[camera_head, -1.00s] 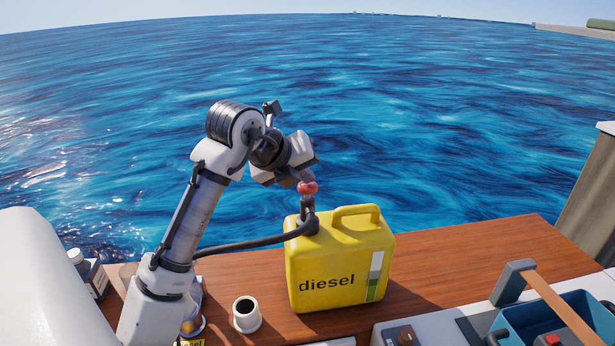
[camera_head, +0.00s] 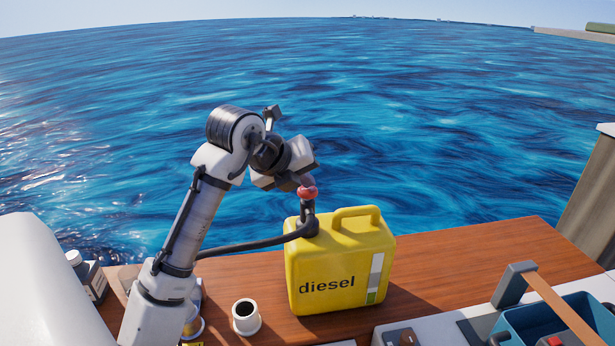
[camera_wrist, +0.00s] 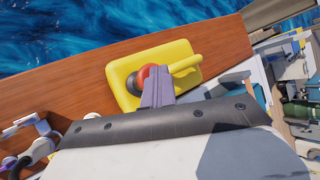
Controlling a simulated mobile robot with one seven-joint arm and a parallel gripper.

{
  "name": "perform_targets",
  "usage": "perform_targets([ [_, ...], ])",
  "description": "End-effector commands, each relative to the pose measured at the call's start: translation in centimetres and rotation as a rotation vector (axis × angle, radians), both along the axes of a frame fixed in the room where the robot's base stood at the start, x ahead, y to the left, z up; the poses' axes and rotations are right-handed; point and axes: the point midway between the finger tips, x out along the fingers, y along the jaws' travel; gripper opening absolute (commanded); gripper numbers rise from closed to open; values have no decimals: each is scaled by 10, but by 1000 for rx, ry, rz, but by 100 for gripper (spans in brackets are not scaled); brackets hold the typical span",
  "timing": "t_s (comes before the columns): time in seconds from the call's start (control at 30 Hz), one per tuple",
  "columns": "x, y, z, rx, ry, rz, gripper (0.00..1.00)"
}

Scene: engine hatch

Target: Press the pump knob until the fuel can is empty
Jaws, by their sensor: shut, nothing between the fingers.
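The yellow diesel can (camera_head: 335,262) stands upright on the wooden deck. The level strip (camera_head: 375,278) on its front is mostly grey, with a short green part at the bottom. The red pump knob (camera_head: 307,193) sits on top of the black pump at the can's left side. My gripper (camera_head: 303,183) is shut and empty, its tip at the knob from above; a small gap cannot be ruled out. In the wrist view my gripper (camera_wrist: 158,82) covers part of the red knob (camera_wrist: 148,71) above the yellow can (camera_wrist: 178,54).
A black hose (camera_head: 250,244) runs left from the pump behind my arm. A white cup-like fitting (camera_head: 246,317) stands left of the can. A blue tray (camera_head: 570,325) with a wooden handle is at the right.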

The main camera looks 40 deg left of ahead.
Motion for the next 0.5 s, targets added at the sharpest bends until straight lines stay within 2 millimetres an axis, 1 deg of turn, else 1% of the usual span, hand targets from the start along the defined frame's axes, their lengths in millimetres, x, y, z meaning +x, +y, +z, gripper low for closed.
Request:
perform_targets([
  [0.5, 0, 0, 30, -1, 1, -1, 0],
])
